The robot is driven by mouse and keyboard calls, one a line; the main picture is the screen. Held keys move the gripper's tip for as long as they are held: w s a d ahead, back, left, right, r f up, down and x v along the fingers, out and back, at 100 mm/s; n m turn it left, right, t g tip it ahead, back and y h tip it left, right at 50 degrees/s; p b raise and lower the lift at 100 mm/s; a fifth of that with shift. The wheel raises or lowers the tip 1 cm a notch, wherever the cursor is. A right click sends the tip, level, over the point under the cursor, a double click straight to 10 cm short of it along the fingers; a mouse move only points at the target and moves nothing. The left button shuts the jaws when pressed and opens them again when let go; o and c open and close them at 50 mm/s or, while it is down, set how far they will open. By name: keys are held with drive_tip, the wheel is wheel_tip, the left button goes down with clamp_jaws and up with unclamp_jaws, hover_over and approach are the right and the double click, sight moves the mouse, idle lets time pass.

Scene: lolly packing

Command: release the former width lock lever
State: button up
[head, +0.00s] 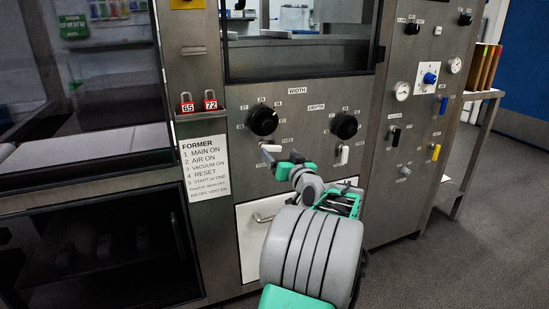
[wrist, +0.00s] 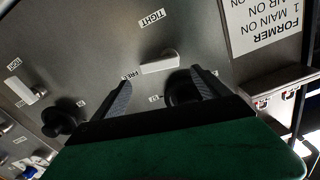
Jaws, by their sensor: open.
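The width lock lever (head: 270,148) is a small white handle on the steel panel below the black width knob (head: 263,121). In the wrist view the lever (wrist: 160,63) lies nearly crosswise, between the TIGHT and FREE labels. My gripper (head: 287,162) is at the lever's lower right in the head view. In the wrist view its two dark fingers (wrist: 161,82) are spread and empty, with the lever just beyond the gap between their tips. I cannot tell if they touch it. The right finger partly covers the width knob (wrist: 180,88).
The depth knob (head: 344,126) and its white lever (head: 342,155) are to the right. A white drawer (head: 250,235) with a handle is below. More switches and gauges are farther right.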

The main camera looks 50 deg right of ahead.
sight(273, 147)
drive_tip(key=x, duration=0.4)
drive_tip(key=shift+w+d+f, duration=0.1)
drive_tip(key=shift+w+d, duration=0.05)
drive_tip(key=shift+w, duration=0.25)
drive_tip(key=shift+c, duration=0.4)
drive_tip(key=c, duration=1.3)
drive_tip(key=shift+f+n+b, duration=0.15)
drive_tip(key=shift+n+b, duration=0.25)
drive_tip(key=shift+b, duration=0.85)
drive_tip(key=shift+n+b, duration=0.4)
drive_tip(key=shift+b, duration=0.2)
drive_tip(key=shift+n+b, duration=0.3)
drive_tip(key=shift+r, duration=0.45)
drive_tip(key=o, duration=1.4)
